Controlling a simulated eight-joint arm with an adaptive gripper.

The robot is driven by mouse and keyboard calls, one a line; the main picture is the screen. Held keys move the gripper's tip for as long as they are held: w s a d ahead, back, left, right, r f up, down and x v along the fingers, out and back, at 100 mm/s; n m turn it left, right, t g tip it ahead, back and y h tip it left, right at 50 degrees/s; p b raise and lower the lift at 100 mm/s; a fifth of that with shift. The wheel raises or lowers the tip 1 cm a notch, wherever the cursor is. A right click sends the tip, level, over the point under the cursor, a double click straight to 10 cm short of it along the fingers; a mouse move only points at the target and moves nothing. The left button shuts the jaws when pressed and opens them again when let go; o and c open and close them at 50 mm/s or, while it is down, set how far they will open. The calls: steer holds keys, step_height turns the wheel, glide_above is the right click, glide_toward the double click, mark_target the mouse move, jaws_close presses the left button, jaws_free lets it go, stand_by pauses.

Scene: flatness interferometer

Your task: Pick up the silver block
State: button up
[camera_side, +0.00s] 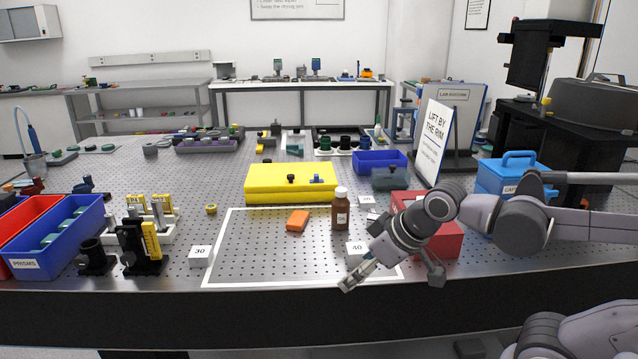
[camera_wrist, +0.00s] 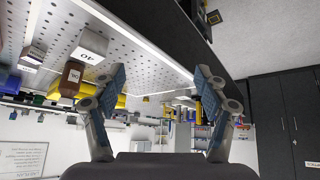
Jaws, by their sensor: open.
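A small greyish block (camera_side: 375,222), which looks like the silver block, stands on the perforated metal table right of the brown bottle (camera_side: 340,210). My arm partly hides it in the side view. What seems to be the same block (camera_wrist: 36,52) shows at the upper left of the wrist view, near the white block marked 40 (camera_wrist: 88,45). My gripper (camera_side: 356,276) is open and empty, low over the table's front edge, nearer the camera than the block. In the wrist view its two fingers (camera_wrist: 160,80) are spread apart with nothing between them.
The white 40 block (camera_side: 357,249) is just behind my gripper. An orange block (camera_side: 297,220) lies inside the white outline. A red box (camera_side: 440,240) is beside and partly behind my wrist. A yellow case (camera_side: 270,190) stands behind. The outlined area's left front is clear.

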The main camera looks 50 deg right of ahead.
steer(key=w+a+r+n+g, duration=0.1)
steer(key=w+a+r+n, duration=0.1)
steer(key=w+r+n, duration=0.75)
steer(key=n+g+h, duration=0.3)
steer(key=n, duration=1.4)
glide_above(199, 253)
steer(key=s+a, duration=0.3)
step_height(199, 253, down, 7)
steer(key=x, duration=1)
steer(key=shift+f, duration=0.25)
steer(key=c, duration=1.4)
